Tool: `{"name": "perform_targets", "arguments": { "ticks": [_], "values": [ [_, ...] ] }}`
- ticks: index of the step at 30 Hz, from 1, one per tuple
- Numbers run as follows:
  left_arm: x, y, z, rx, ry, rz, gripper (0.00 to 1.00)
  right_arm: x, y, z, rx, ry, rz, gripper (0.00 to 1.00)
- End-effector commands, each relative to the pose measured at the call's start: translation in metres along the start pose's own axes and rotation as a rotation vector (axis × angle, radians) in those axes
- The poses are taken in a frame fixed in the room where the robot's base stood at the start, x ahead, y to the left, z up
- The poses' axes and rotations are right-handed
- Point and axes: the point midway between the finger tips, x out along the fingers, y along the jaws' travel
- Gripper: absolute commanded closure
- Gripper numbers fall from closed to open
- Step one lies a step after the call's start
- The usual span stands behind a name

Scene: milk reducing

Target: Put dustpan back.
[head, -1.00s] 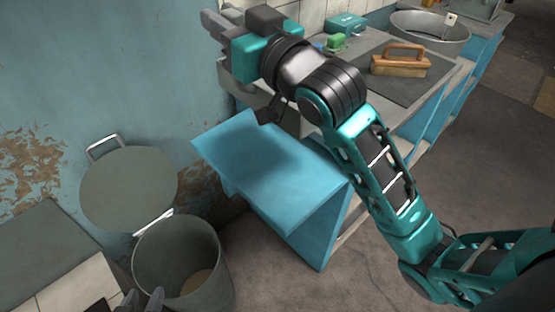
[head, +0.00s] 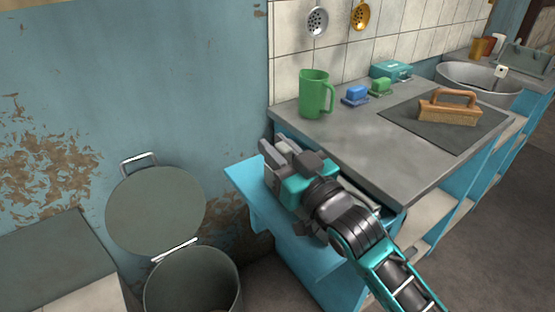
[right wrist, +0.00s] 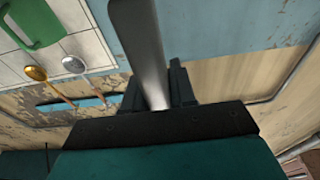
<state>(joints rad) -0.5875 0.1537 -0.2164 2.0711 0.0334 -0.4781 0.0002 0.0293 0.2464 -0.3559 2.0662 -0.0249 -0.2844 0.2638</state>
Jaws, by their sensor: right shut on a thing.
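My right gripper (head: 272,150) is low beside the near end of the counter, over the blue side shelf (head: 241,178). In the right wrist view, a long, smooth grey strip (right wrist: 141,45) runs between its fingers. The gripper is shut on this strip, which looks like the dustpan's handle. The dustpan's pan cannot be made out clearly, and my gripper and wrist cover much of the shelf. My left gripper is not in view.
The grey counter (head: 362,140) carries a green jug (head: 315,94), small blue and green items and a wooden brush (head: 449,108) on a dark mat. A skimmer (head: 317,22) and a golden ladle (head: 360,15) hang above. An open bin (head: 193,285) stands at lower left.

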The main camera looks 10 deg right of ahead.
Motion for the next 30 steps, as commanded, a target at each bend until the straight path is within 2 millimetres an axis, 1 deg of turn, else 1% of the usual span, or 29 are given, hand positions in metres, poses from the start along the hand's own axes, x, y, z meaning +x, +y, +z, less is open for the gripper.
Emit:
{"name": "perform_targets", "arguments": {
  "ticks": [1, 3, 11, 15, 16, 23, 24, 30],
  "values": [
    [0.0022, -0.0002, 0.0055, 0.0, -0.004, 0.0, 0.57, -0.0015, -0.0001, 0.0083, 0.0, 0.001, 0.0, 1.0],
    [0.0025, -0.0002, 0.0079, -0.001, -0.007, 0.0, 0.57, -0.0021, -0.0001, 0.0128, -0.001, 0.001, 0.0, 1.0],
    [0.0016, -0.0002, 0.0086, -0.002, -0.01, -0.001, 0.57, -0.0021, -0.0001, 0.0122, -0.001, 0.003, 0.0, 1.0],
    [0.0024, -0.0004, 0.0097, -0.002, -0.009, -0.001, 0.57, -0.0026, -0.0001, 0.016, 0.0, 0.003, 0.0, 1.0],
    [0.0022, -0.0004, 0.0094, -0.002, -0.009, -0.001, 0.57, -0.0026, -0.0001, 0.0161, 0.0, 0.002, 0.0, 0.73],
    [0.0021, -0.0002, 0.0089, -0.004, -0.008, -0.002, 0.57, -0.0026, -0.0001, 0.0159, 0.0, 0.001, 0.0, 0.51],
    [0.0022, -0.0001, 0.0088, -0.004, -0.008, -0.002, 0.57, -0.0026, -0.0001, 0.0159, 0.0, 0.001, 0.0, 0.49],
    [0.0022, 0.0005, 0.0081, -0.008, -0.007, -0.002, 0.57, -0.0025, -0.0001, 0.0154, 0.0, 0.001, 0.0, 0.49]
  ]
}}
